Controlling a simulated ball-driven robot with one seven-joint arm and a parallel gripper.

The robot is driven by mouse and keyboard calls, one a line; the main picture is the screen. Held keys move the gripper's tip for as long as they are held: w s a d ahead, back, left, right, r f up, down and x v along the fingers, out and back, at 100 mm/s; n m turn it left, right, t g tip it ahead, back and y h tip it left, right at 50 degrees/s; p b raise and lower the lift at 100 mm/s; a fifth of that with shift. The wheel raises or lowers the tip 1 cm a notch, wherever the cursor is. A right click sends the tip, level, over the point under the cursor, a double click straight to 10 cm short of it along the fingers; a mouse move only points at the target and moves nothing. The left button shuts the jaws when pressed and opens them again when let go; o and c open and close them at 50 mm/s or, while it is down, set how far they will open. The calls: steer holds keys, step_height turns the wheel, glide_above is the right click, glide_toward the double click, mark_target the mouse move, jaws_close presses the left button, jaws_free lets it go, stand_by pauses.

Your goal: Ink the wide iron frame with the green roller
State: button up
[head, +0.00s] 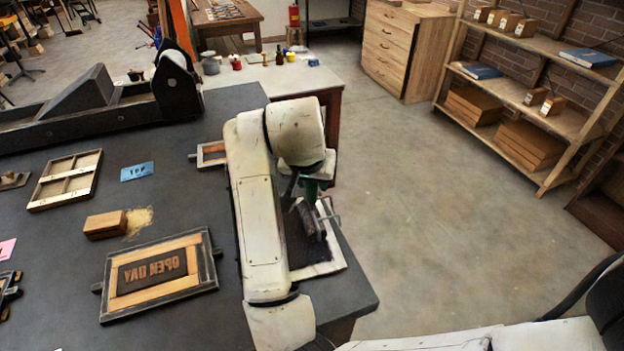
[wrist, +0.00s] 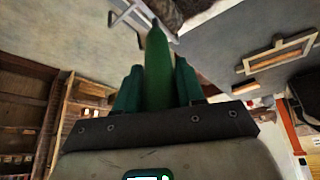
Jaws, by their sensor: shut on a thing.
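The green roller has its green handle (head: 311,188) gripped upright in my gripper (head: 309,180), at the right edge of the dark table. Its dark drum (head: 306,216) and metal bracket hang over the black-inked slab (head: 301,249); I cannot tell whether the drum touches the ink. My arm covers part of the slab. In the wrist view, the green handle (wrist: 157,70) stands between the two fingers (wrist: 157,88).
A smaller frame (head: 207,154) lies behind my arm. A wooden block (head: 105,225) with crumbs, a blue card (head: 137,171) and a wooden tray (head: 65,180) lie around the wide frame's far side. A dark press (head: 100,98) stands at the back. Open floor lies right.

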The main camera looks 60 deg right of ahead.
steer(key=shift+r+p, duration=1.45)
steer(key=shift+r, duration=0.45)
